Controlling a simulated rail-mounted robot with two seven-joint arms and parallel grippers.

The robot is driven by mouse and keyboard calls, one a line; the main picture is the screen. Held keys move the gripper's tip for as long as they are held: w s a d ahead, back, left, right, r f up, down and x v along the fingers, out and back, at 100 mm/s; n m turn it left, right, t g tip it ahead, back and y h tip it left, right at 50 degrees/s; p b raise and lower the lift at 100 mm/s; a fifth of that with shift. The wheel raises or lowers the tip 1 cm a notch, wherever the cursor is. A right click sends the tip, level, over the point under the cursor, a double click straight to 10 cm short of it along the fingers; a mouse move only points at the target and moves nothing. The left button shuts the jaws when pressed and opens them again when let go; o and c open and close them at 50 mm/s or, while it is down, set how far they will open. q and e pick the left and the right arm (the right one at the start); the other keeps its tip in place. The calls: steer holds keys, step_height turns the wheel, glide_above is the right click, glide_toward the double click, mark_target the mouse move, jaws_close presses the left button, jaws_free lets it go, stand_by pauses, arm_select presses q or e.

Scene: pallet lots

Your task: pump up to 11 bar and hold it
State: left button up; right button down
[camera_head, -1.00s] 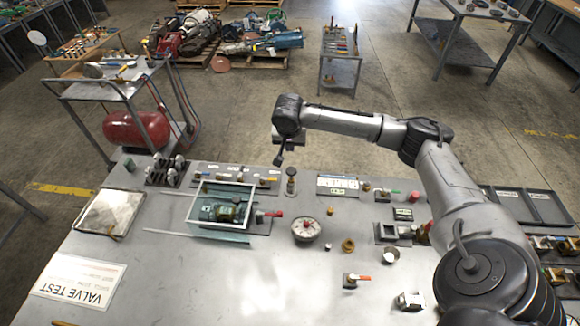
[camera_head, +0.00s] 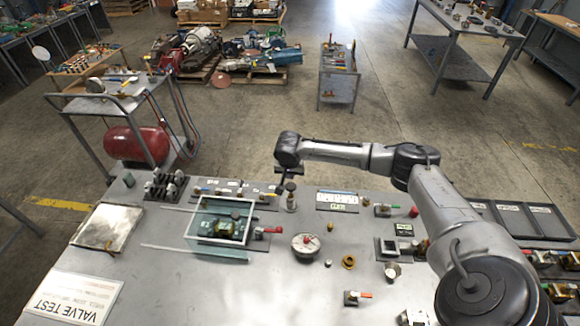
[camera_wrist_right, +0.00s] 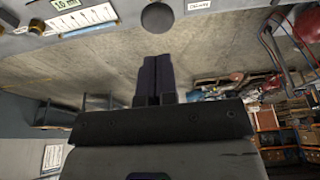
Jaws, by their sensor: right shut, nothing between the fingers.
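The pump (camera_head: 291,199) is a small upright post with a dark round knob at the back edge of the bench. My right gripper (camera_head: 287,172) is shut and empty, just above or behind the knob. In the right wrist view its closed fingers (camera_wrist_right: 157,77) point toward the dark round knob (camera_wrist_right: 158,18), with a visible gap. A round white gauge (camera_head: 305,244) with a red centre sits mid-bench; its reading is too small to tell. My left gripper is not in view.
The bench (camera_head: 250,290) is clear at front centre. A VALVE TEST sheet (camera_head: 72,299) lies at left. A cart with a red tank (camera_head: 138,144) stands behind.

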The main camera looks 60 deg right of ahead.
mark_target(291, 188)
steer(key=shift+s+a+x, duration=0.1)
steer(key=shift+a+x, duration=0.05)
steer(key=shift+x, duration=0.7)
steer(key=shift+s+a+x, duration=0.1)
steer(key=shift+a+x, duration=0.1)
steer(key=shift+x, duration=0.6)
steer(key=shift+s+a+x, duration=0.1)
steer(key=shift+a+x, duration=0.05)
steer(key=shift+x, duration=0.7)
steer(key=shift+w+f, duration=0.1)
steer(key=shift+f, duration=0.05)
step_height(291, 188, down, 3)
steer(key=p, duration=0.3)
steer(key=shift+f, duration=0.35)
step_height(291, 188, up, 5)
steer(key=p, duration=0.6)
steer(key=b+v, duration=0.1)
steer(key=v, duration=0.8)
steer(key=shift+a, duration=0.2)
